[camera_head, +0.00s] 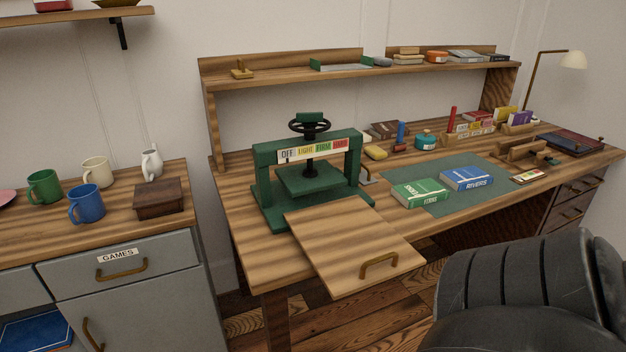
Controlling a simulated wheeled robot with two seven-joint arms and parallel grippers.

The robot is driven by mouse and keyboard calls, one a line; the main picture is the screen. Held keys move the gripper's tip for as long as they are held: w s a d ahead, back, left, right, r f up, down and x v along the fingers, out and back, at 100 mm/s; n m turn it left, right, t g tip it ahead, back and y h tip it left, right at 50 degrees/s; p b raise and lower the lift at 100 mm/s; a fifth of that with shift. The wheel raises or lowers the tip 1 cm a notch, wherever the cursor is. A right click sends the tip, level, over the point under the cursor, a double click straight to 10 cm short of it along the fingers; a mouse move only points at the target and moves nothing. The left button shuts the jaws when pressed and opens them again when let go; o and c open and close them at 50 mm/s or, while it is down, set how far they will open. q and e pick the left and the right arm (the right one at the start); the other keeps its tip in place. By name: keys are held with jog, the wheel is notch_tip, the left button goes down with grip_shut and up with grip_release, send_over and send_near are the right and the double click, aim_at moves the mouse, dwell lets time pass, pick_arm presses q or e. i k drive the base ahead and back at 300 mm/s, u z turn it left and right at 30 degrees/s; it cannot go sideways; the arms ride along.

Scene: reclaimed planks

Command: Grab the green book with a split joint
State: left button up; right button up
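A green book (419,193) with white lettering lies flat on the desk, partly on a dark green mat (442,205). A blue book (466,178) lettered "RIVERS" lies just to its right on the mat. The split joint on the green book is too small to make out. Neither of my grippers is in view, and nothing visible is holding the green book.
A green screw press (309,180) stands left of the books. A wooden board with a handle (354,244) juts out over the desk's front edge. Mugs and a wooden box (158,198) stand on the left cabinet.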

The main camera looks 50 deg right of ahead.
aim_at(413, 194)
jog(key=u, duration=1.55)
jog(key=k, duration=2.1)
jog(key=z, duration=1.95)
